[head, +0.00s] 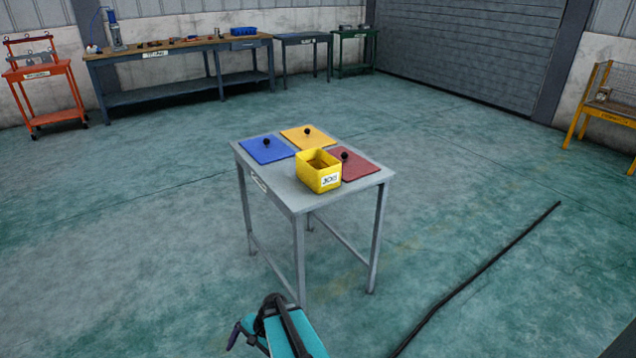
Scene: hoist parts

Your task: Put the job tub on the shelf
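The job tub (319,180) is a small yellow open box with a white label reading "JOB". It stands upright on the grey table (300,195), near the front middle. Its inside looks brown, and I cannot tell what is in it. My teal and black arm shows at the bottom edge, in front of the table and well apart from the tub. I cannot make out the fingers of my gripper (272,318) there. No shelf unit is clearly in view; the long workbench has a low shelf (185,90) under its top.
Blue (266,151), orange (306,138) and red (360,165) plates with black knobs lie on the table around the tub. A black cable or strip (480,270) lies on the floor at right. A red cart (42,85) and yellow rack (606,105) stand farther off. Open floor surrounds the table.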

